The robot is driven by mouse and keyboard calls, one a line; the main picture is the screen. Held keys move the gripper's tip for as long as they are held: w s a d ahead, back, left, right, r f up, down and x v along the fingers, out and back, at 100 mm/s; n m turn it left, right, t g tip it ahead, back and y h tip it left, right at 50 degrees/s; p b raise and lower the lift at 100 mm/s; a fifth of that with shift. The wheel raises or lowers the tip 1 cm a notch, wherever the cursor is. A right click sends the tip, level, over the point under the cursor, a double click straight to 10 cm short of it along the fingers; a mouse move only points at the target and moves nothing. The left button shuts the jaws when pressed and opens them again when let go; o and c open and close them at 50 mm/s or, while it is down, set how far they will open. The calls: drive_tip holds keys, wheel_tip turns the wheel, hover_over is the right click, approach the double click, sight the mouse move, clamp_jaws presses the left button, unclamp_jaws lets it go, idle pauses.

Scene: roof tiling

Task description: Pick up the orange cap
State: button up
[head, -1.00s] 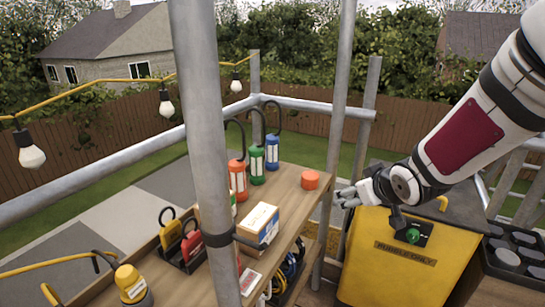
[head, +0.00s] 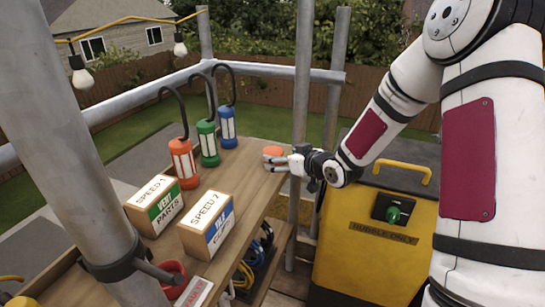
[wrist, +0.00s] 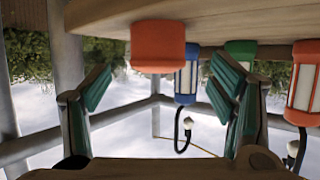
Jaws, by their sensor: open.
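The orange cap (head: 273,150) sits on the wooden shelf top near its far right edge, partly hidden behind my fingers in the head view. My gripper (head: 276,164) is open at the cap's near side. In the wrist view, which looks upside down, the cap (wrist: 158,45) is a smooth orange cylinder standing on the wood. It lies ahead of and between the two green-padded fingers of my gripper (wrist: 164,88). No finger clearly touches it, and the jaws hold nothing.
An orange lantern (head: 184,163), a green lantern (head: 208,143) and a blue lantern (head: 227,126) with hooks stand left of the cap. Two labelled boxes (head: 155,204) (head: 206,226) are nearer. A yellow bin (head: 365,250) stands right. Scaffold poles (head: 302,100) rise close behind my gripper.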

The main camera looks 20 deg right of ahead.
sight(273, 154)
drive_tip(key=shift+b+x, duration=0.6)
drive_tip(key=shift+x, duration=2.8)
drive_tip(key=shift+d, duration=0.1)
drive_tip(key=shift+c, duration=0.2)
drive_tip(key=c, duration=1.2)
